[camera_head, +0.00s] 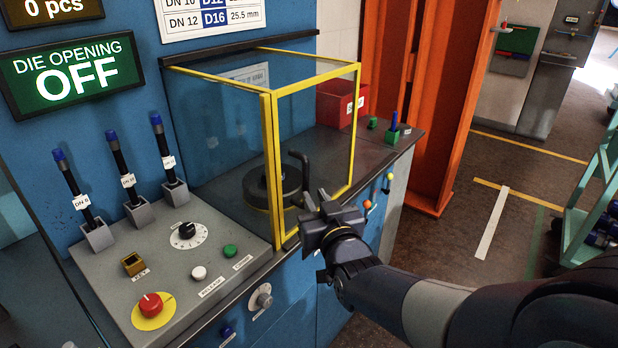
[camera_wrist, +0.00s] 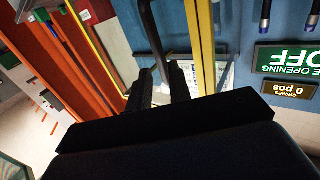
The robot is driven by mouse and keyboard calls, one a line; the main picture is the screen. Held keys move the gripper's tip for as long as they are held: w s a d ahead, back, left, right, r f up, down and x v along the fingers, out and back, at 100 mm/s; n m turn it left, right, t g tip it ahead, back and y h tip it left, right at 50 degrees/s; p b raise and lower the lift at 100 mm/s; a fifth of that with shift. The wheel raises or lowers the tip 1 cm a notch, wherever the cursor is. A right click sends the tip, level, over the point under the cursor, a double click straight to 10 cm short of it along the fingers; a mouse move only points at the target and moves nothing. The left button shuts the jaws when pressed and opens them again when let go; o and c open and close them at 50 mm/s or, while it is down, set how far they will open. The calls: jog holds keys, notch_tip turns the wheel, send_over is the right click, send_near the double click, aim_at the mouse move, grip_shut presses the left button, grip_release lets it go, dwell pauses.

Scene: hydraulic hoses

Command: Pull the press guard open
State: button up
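The press guard (camera_head: 267,140) is a clear box with yellow edges on the press bench, and it stands closed around a round black die (camera_head: 262,188). Its black bent handle (camera_head: 305,171) is at the front side; in the wrist view the handle (camera_wrist: 151,32) runs down toward my fingers. My gripper (camera_head: 318,199) is at the handle's lower end, and in the wrist view my fingers (camera_wrist: 160,88) lie on either side of the handle's end. I cannot tell whether they grip it.
A grey control panel with a red stop button (camera_head: 151,305) lies left of the guard. Orange columns (camera_head: 430,100) stand to the right. A red bin (camera_head: 340,103) sits behind the guard. A green sign (camera_head: 73,72) reads DIE OPENING OFF. The floor at the right is partly clear.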

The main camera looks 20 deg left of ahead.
aim_at(306, 183)
jog(key=p+x, duration=0.1)
jog(key=x, duration=0.6)
jog(key=shift+w+a, duration=0.15)
jog(key=shift+w, duration=0.05)
jog(key=shift+c, duration=0.2)
grip_shut()
